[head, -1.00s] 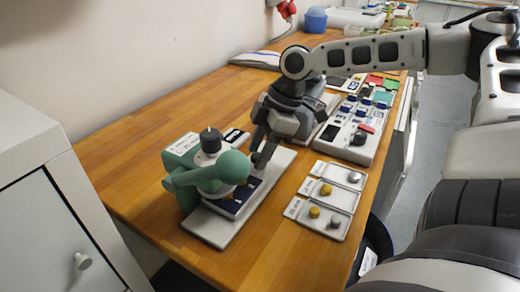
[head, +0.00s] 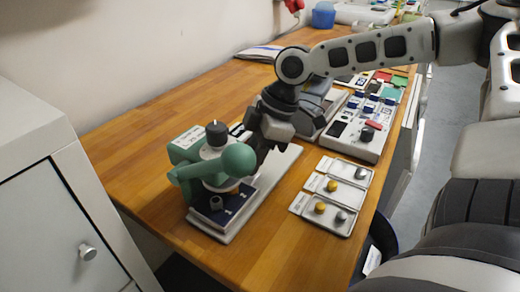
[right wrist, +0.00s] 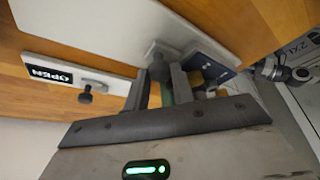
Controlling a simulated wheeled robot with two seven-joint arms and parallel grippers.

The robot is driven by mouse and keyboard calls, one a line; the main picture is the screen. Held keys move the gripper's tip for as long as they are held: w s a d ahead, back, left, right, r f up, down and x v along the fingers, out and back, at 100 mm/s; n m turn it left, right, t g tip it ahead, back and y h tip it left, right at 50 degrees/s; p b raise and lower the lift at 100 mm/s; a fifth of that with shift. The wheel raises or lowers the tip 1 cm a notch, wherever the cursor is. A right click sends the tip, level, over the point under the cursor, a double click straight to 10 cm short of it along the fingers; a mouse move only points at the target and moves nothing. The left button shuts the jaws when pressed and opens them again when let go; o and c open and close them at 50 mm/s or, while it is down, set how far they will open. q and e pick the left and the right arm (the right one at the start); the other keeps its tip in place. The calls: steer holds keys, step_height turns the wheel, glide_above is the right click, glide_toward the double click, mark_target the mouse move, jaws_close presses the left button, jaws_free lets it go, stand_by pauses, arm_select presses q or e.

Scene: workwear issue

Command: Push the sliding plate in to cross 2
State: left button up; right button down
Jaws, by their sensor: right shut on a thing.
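The green press (head: 195,160) with a dark cap and a round green knob stands on a long white base (head: 275,175). The dark blue sliding plate (head: 235,203) lies on the base under the press head, with a small grey piece (head: 215,203) on it. The plate also shows in the right wrist view (right wrist: 212,62). My right gripper (head: 258,158) is low over the base, behind the press. In the right wrist view its fingers (right wrist: 160,88) are shut on a grey grip (right wrist: 159,66) beside the plate. Cross 2 cannot be made out. My left gripper is out of view.
Small trays with yellow and grey knobs (head: 335,195) lie to the right of the base. A control box (head: 355,130) stands behind them. A white cabinet (head: 45,200) is at the left.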

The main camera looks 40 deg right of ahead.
steer(key=shift+s+a, duration=0.1)
steer(key=shift+a, duration=0.1)
steer(key=c, duration=1.2)
jaws_free()
steer(key=shift+a, duration=0.1)
steer(key=shift+r, duration=0.1)
steer(key=shift+d+r, duration=0.25)
steer(key=shift+r, duration=0.1)
steer(key=p+v, duration=0.2)
steer(key=v, duration=1.3)
steer(key=shift+f, duration=0.1)
steer(key=b+x, duration=0.2)
steer(key=x, duration=1.3)
steer(key=shift+a+f, duration=0.1)
steer(key=shift+f, duration=0.3)
